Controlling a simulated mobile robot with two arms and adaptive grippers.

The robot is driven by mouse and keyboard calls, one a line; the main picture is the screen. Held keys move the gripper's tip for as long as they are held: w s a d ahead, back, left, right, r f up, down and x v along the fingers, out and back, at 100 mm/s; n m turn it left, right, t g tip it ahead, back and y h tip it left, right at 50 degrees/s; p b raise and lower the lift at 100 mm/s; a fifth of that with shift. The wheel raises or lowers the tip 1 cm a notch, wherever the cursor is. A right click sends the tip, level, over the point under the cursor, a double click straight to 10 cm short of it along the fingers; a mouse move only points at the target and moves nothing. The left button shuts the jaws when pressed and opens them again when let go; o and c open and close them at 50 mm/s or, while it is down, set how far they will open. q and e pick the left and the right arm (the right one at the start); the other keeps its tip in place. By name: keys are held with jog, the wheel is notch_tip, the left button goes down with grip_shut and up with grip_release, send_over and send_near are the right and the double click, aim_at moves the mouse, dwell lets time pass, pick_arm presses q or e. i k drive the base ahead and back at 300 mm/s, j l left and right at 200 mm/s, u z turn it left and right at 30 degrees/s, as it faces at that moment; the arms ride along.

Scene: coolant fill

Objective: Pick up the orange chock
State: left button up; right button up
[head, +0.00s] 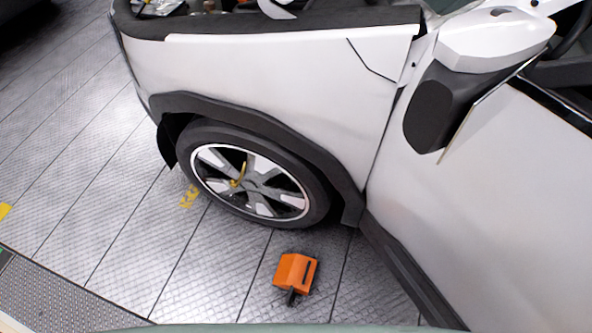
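The orange chock (295,271) lies on the metal floor, just below and to the right of the car's front wheel (252,175) in the head view. It is apart from the tyre, with floor showing between them. A dark part (292,297) sticks out from its lower end, and a dark slot shows on its right side. Neither of my grippers is in view.
A white car (270,75) fills the upper and right part of the view, with its engine bay open at the top. A side mirror (497,38) juts out at the upper right. The tread-plate floor (90,180) is clear on the left and around the chock.

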aim_at(295, 273)
jog(key=k+j+z, duration=0.1)
jog(key=k, duration=1)
